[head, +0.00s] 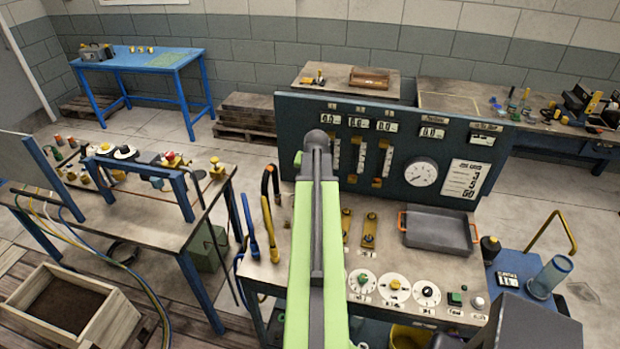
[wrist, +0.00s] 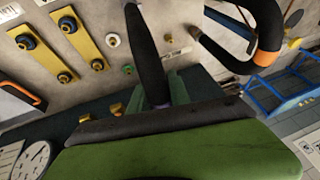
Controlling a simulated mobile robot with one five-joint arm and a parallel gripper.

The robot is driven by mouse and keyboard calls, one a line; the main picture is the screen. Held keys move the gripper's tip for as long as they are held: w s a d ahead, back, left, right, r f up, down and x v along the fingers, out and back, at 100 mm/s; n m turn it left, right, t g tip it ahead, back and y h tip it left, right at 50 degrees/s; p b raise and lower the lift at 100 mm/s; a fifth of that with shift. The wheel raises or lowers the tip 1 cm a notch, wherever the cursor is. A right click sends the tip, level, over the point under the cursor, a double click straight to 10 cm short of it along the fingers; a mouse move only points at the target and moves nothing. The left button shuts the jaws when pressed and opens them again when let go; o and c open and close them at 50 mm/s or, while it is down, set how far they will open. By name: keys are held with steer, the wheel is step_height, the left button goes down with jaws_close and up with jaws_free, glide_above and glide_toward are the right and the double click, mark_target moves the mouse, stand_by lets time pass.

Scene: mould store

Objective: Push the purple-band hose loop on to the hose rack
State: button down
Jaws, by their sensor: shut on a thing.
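In the wrist view my gripper (wrist: 162,105) shows its dark-lined green jaw across the lower part. It is shut on a dark, hose-like piece (wrist: 146,55) that rises from between the jaws to the top edge. A faint purplish tint shows near the grip, so I take this as the purple-band hose loop; its far end is out of view. In the head view my green arm hides the gripper and the held piece. A black hose with an orange band (wrist: 268,58) curves at the right of the wrist view, apart from the jaws. I cannot make out the hose rack for certain.
The bench in front carries yellow plates with knobs (head: 370,228), a grey tray (head: 437,230) and round dials (head: 393,288). A dark gauge panel (head: 400,110) stands behind. Black-and-orange hoses (head: 267,185) stand left of my arm. A side table (head: 110,205) lies farther left.

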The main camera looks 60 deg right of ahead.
steer(key=shift+f+b, duration=0.7)
steer(key=shift+f, duration=0.15)
stand_by(1.3)
steer(key=c, duration=1.1)
jaws_free()
steer(key=shift+s, duration=0.15)
steer(key=shift+r, duration=0.1)
steer(key=p+v, duration=1.5)
steer(key=v, duration=0.2)
steer(key=shift+r+p, duration=0.15)
steer(key=shift+p, duration=0.25)
